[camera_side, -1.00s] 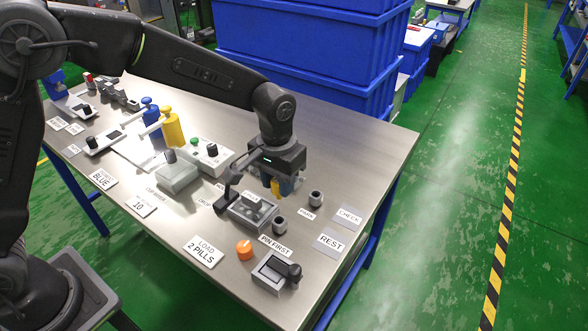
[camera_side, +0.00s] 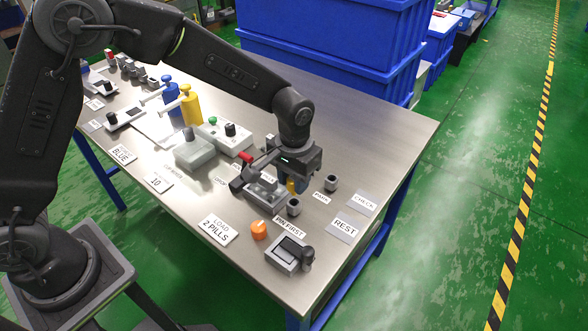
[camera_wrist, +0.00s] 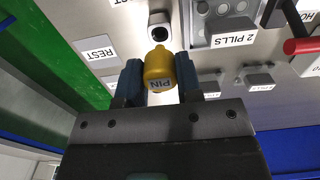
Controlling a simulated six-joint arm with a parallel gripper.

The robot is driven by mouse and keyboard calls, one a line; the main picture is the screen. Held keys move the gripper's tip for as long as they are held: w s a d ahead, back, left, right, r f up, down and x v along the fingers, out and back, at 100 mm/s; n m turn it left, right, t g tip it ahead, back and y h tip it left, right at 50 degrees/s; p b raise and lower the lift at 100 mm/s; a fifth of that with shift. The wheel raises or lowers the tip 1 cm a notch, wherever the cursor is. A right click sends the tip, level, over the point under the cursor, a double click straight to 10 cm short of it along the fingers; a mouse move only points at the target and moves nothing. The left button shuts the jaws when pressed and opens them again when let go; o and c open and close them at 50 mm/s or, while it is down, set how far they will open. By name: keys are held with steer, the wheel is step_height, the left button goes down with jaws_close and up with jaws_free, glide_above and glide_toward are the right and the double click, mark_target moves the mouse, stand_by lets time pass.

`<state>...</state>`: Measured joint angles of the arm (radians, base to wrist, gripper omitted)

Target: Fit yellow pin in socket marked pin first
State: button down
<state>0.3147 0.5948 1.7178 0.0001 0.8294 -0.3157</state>
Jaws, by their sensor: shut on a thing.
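My gripper (camera_side: 291,181) is shut on the yellow pin (camera_wrist: 159,70), which bears the word PIN. In the wrist view the pin sits between my two blue fingers (camera_wrist: 160,84). It also shows in the side view (camera_side: 291,185) as a small yellow piece under my gripper. The grey socket (camera_side: 293,206) beside the PIN FIRST label (camera_side: 288,227) is just in front of the pin. In the wrist view this socket (camera_wrist: 158,38) lies just beyond the pin's tip, with its dark hole uncovered. The pin looks apart from it.
A second grey socket (camera_side: 331,183) stands by the PARK label. A grey unit (camera_side: 266,194) is close to the left of my gripper. An orange knob (camera_side: 258,229) and a black-handled box (camera_side: 290,254) are nearer the front edge. REST (camera_side: 344,227) marks a bare plate.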

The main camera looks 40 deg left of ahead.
steer(key=shift+f, duration=0.75)
steer(key=shift+f, duration=1.65)
stand_by(0.8)
steer(key=c, duration=0.7)
jaws_free()
step_height(320, 180, up, 14)
steer(key=shift+f, duration=0.1)
stand_by(0.3)
